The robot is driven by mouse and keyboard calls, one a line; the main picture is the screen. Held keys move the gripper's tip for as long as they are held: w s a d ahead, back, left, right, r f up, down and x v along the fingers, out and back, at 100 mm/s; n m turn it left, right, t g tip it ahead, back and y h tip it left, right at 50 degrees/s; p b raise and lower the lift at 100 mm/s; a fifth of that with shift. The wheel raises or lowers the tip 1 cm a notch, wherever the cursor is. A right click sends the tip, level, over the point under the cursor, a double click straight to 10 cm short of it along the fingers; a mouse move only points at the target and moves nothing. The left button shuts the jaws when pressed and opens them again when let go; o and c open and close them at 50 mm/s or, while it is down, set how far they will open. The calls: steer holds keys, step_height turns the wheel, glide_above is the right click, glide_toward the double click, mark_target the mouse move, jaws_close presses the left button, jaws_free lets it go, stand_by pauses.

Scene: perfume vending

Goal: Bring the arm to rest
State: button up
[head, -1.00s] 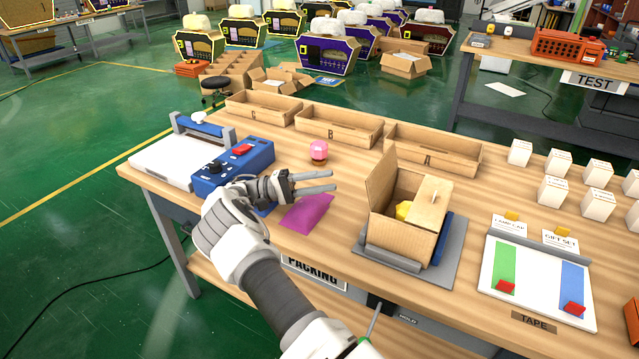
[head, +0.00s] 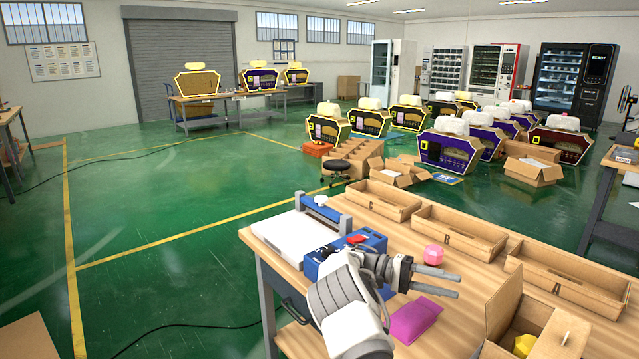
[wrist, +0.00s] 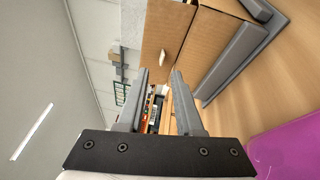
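My gripper (head: 447,282) is held over the left part of the packing table (head: 468,300), its two fingers pointing right and slightly apart. Nothing shows between them. In the wrist view, the gripper (wrist: 160,76) also has a gap between its fingers, with the cardboard box (wrist: 212,48) beyond. My arm comes up from the bottom of the head view and is bent at the wrist. It hides part of the blue device (head: 375,243) behind it. A purple packet (head: 414,320) lies on the table just below the gripper.
A pink-topped item (head: 434,254) stands just behind the gripper. An open cardboard box (head: 525,318) holding something yellow stands at the lower right. A white-plated machine (head: 300,238) is at the left corner.

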steer(key=s+r+n+t+y+p, duration=0.2)
steer(key=s+r+t+y+p, duration=0.25)
steer(key=s+r+y, duration=0.65)
steer(key=s+a+r+n+t+y+p, duration=0.1)
steer(key=s+a+r+t+y+p, duration=0.1)
steer(key=s+a+r+t, duration=0.3)
steer(key=s+a+r+n+t+y+p, duration=0.1)
steer(key=s+a+r+t+y+p, duration=0.2)
steer(key=s+a, duration=0.7)
steer(key=s+r+t, duration=0.2)
steer(key=s+t, duration=0.1)
steer(key=s, duration=0.1)
steer(key=shift+a+r, duration=0.4)
steer(key=shift+d, duration=0.2)
